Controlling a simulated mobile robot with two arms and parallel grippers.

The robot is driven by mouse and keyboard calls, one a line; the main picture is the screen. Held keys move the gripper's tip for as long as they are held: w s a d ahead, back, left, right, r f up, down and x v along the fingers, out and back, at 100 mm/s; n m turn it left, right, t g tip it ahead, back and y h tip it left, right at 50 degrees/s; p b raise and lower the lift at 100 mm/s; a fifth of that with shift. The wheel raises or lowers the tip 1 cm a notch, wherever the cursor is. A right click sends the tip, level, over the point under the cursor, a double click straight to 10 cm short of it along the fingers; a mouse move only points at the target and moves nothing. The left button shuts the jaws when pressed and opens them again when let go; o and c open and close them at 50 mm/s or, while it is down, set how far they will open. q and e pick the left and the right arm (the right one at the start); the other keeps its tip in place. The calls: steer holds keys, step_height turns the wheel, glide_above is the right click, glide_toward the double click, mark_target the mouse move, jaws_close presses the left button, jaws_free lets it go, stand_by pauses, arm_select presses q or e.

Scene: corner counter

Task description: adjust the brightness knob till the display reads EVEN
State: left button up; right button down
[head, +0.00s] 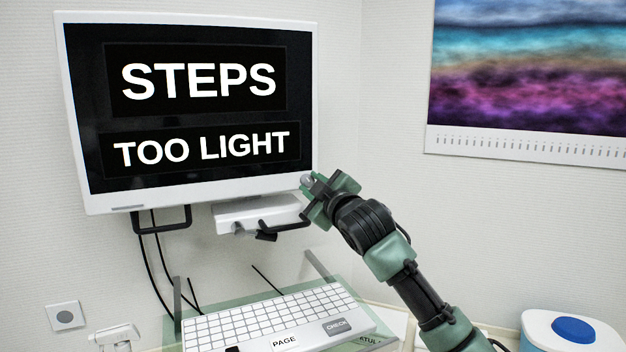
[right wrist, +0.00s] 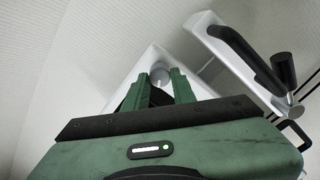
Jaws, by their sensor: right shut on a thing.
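The display (head: 200,165) is a white-framed monitor on the wall, reading "STEPS" above "TOO LIGHT". The brightness knob (head: 306,179) is a small grey round knob at the monitor's lower right corner. My right gripper (head: 314,186) is at that corner, its fingers shut on the knob. In the right wrist view the knob (right wrist: 160,76) shows between the two green fingertips of the gripper (right wrist: 161,84), against the white housing. The fingers hide part of the knob. My left gripper is in neither view.
A white keyboard (head: 260,318) with "PAGE" and "CHECK" keys sits below on a greenish tray. A white bracket with a black handle (head: 284,228) is under the monitor. A white bin with a blue lid (head: 574,329) stands at lower right. A colourful calendar (head: 530,70) hangs on the right wall.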

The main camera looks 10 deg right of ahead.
steer(key=shift+n+p, duration=0.5)
steer(key=shift+n, duration=0.6)
steer(key=c, duration=1.1)
jaws_free()
steer(key=shift+w, duration=0.1)
steer(key=shift+c, duration=0.2)
steer(key=s+d+b, duration=0.1)
steer(key=s+b, duration=0.2)
steer(key=s, duration=0.4)
steer(key=shift+s+d+f+b, duration=0.15)
steer(key=shift+s+d+b, duration=0.1)
steer(key=shift+s+b, duration=0.1)
